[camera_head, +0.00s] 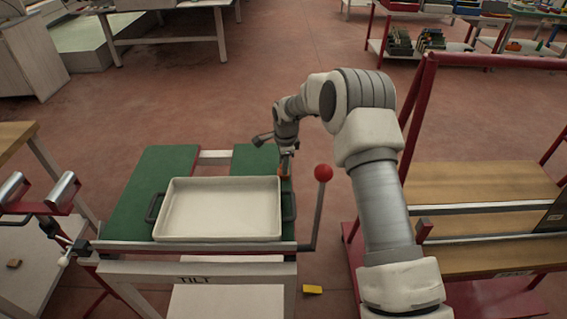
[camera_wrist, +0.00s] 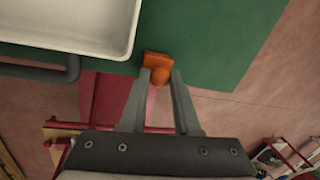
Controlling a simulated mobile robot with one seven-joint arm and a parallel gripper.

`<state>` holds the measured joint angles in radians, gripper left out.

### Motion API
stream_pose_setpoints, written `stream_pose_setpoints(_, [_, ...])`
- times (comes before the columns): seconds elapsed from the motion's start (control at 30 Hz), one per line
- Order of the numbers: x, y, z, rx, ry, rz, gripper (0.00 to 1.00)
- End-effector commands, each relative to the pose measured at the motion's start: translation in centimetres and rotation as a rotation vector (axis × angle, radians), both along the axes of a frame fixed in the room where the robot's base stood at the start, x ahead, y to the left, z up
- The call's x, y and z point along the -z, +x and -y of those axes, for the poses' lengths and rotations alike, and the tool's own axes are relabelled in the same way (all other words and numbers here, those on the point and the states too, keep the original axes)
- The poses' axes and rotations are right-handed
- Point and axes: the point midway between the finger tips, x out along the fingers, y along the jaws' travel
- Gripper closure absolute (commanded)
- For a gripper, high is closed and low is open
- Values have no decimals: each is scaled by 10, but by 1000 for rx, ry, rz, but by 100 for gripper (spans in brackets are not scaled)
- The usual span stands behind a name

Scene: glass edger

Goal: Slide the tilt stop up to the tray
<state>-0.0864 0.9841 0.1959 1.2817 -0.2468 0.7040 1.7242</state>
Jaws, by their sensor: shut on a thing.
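The tilt stop is an orange block (camera_wrist: 158,62) on the green table top (camera_wrist: 215,45), just off the tray's corner in the wrist view, with a narrow green gap between them. The white tray (camera_head: 220,210) lies on the green surface of the tilt table, with dark handles at its sides. It also shows at the top left of the wrist view (camera_wrist: 70,22). My gripper (camera_wrist: 160,80) is shut on the orange stop, its two fingers on either side of the stop's near part. In the head view my gripper (camera_head: 286,151) is beyond the tray's far right corner, partly hiding the stop.
A lever with a red ball knob (camera_head: 323,172) rises right of the tilt table. A red-framed rack with wooden shelves (camera_head: 480,185) stands farther right. A yellow block (camera_head: 312,289) lies on the floor. A roller stand (camera_head: 62,190) is at left. Floor beyond the table is open.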

Motion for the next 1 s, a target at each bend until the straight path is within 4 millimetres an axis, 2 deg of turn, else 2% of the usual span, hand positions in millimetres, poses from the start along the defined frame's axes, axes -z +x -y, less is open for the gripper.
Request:
stream_pose_setpoints(0.2, [0,-9,-1,-1,0,1,100])
stream_pose_setpoints(0.57, [0,-10,-1,0,1,0,100])
stream_pose_setpoints(0.6, [0,-10,-1,0,1,0,62])
stream_pose_setpoints(0.73, [0,-10,-1,0,1,0,39])
stream_pose_setpoints(1.0, [0,-10,0,0,0,0,39])
